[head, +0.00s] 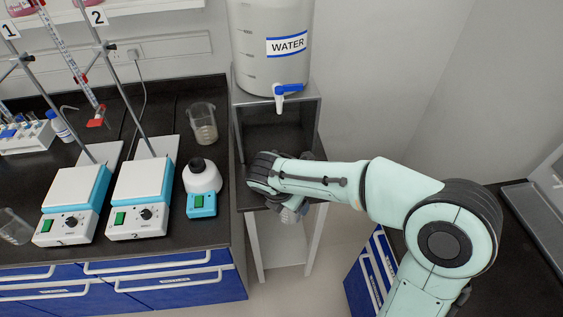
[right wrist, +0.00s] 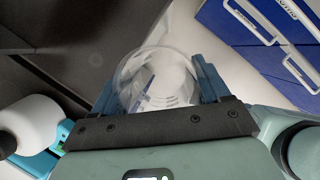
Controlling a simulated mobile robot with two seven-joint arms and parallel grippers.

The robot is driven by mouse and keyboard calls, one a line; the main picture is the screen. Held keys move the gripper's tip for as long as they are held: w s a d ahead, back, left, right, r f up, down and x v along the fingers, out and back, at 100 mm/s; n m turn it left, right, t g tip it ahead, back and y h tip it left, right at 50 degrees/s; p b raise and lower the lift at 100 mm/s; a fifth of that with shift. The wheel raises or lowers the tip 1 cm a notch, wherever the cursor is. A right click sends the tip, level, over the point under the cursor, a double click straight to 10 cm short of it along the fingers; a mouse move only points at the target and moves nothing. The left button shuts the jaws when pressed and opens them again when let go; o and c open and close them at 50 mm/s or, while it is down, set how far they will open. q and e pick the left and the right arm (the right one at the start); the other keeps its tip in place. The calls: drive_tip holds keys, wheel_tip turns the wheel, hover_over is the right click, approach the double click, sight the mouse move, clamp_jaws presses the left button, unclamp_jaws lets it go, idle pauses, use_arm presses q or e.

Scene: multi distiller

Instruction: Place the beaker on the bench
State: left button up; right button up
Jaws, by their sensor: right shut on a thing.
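My right gripper (head: 293,212) is in front of the water stand, at the right end of the bench, with its fingers mostly hidden by my wrist in the head view. In the right wrist view its two blue fingers are on either side of a clear beaker (right wrist: 158,72) and shut on it. The beaker looks empty, but its contents are hard to tell. The dark bench (head: 222,255) lies left of the gripper. Another beaker (head: 202,124) stands at its back right, and a tilted-looking one (head: 14,228) is at the far left. My left gripper is not in view.
The water tank (head: 270,45) with its tap (head: 280,97) sits on a grey stand (head: 318,110). A white-and-blue device (head: 202,190) and two hot plates (head: 143,195) (head: 75,203) with upright rods occupy the bench. Blue drawers (head: 165,285) are below it.

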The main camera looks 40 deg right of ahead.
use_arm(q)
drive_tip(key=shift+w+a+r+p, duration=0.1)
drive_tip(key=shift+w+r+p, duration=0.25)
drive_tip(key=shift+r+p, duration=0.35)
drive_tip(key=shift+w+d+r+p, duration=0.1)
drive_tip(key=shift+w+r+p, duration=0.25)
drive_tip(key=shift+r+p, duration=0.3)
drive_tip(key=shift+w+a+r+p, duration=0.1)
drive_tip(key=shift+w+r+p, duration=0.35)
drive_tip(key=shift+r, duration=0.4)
use_arm(e)
drive_tip(key=shift+w+d+f, duration=0.55)
drive_tip(key=shift+w+d, duration=0.85)
drive_tip(key=shift+w, duration=1.1)
drive_tip(key=shift+w+d+f, duration=0.6)
drive_tip(key=shift+w+d, duration=0.8)
drive_tip(key=shift+w, duration=1.15)
drive_tip(key=shift+w+d+f, duration=0.55)
drive_tip(key=shift+w+d, duration=0.85)
drive_tip(key=shift+w, duration=1.1)
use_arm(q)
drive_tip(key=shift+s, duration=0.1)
